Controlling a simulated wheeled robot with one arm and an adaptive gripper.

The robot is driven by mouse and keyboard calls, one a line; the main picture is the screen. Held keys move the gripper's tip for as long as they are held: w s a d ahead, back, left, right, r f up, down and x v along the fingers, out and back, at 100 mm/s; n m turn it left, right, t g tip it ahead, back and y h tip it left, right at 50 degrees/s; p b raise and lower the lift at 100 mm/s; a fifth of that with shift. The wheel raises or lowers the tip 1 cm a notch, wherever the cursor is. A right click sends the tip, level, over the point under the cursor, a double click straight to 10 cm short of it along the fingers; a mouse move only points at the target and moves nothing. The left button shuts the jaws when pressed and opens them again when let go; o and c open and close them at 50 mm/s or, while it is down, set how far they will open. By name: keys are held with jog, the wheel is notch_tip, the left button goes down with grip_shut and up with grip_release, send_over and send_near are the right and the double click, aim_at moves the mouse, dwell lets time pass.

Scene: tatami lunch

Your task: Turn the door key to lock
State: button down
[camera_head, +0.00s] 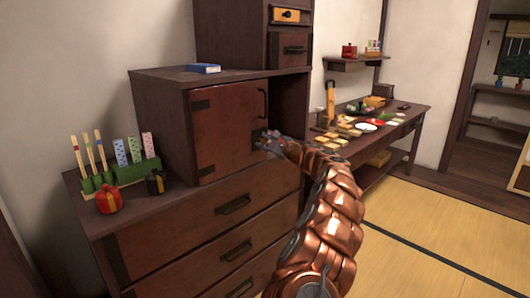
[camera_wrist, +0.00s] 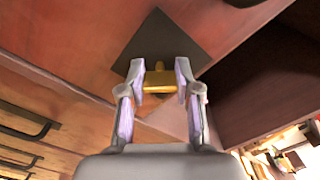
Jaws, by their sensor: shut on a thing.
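The reddish-brown cabinet door (camera_head: 228,130) is part of the dark step chest and has a curved handle at its right edge. In the wrist view the door (camera_wrist: 75,35) shows a dark diamond-shaped lock plate (camera_wrist: 160,35). A brass key (camera_wrist: 158,80) stands at the plate, its bow lying crosswise between my fingers. My gripper (camera_wrist: 158,84) is shut on the key; it also shows at the door's right edge in the head view (camera_head: 264,140). In the head view my gripper covers the key.
The dark cabinet side (camera_wrist: 255,80) lies close to the right of my gripper. Drawers (camera_head: 235,206) with handles are below. A blue book (camera_head: 203,68) lies on top. A side table (camera_head: 385,125) with food stands right; the tatami floor (camera_head: 430,235) is clear.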

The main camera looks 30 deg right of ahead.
jog(key=n+b, duration=0.4)
jog(key=b, duration=0.1)
jog(key=shift+f+n, duration=0.3)
jog(key=n+b, duration=0.3)
jog(key=shift+r+n+b, duration=0.2)
jog(key=shift+n+b, duration=0.45)
jog(key=shift+n, duration=0.15)
jog(key=c, duration=0.8)
grip_release()
jog(key=shift+r, duration=0.1)
jog(key=shift+s, duration=0.15)
